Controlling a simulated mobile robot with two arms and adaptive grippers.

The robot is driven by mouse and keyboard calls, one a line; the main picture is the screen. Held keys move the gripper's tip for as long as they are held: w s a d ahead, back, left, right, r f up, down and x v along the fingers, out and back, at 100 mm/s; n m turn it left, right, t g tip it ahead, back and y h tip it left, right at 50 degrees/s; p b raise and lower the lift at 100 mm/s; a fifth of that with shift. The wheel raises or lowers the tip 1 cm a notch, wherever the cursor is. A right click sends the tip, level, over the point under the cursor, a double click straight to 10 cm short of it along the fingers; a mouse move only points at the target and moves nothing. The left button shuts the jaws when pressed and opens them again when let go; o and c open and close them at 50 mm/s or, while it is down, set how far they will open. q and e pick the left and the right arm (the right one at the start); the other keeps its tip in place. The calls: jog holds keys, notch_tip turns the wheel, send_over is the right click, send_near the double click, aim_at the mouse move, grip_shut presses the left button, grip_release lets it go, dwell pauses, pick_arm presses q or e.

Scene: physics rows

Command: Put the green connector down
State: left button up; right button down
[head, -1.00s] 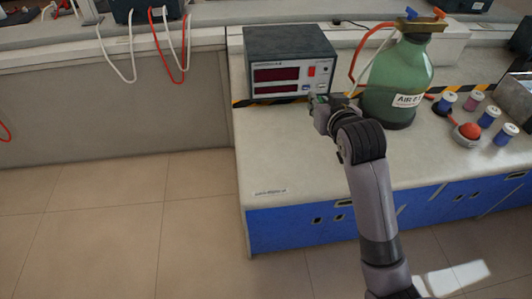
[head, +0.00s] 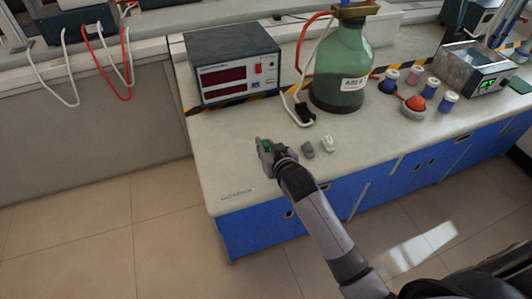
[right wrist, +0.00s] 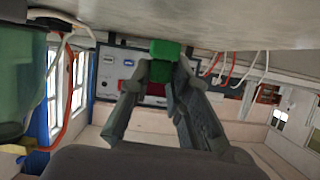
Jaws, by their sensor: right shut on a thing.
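The green connector (head: 266,146) is between the fingertips of my right gripper (head: 264,149), over the front left part of the counter (head: 225,165). In the right wrist view, the green connector (right wrist: 165,50) shows as a small block pinched by both fingers of the right gripper (right wrist: 161,72). It is close to the pale counter surface, which fills the top of that view; I cannot tell whether it touches. A grey connector (head: 308,150) and a white connector (head: 328,145) lie on the counter just right of the gripper. My left gripper is not in view.
A power supply box (head: 232,70) stands behind the gripper. A green bottle (head: 342,70) stands behind to the right, with a black plug (head: 303,114) near it. A red button (head: 414,104) and several small jars are farther right. A label (head: 237,192) lies at the front left.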

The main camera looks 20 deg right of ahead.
jog(key=shift+f, duration=1.6)
jog(key=shift+f, duration=0.15)
jog(key=c, duration=1.5)
grip_release()
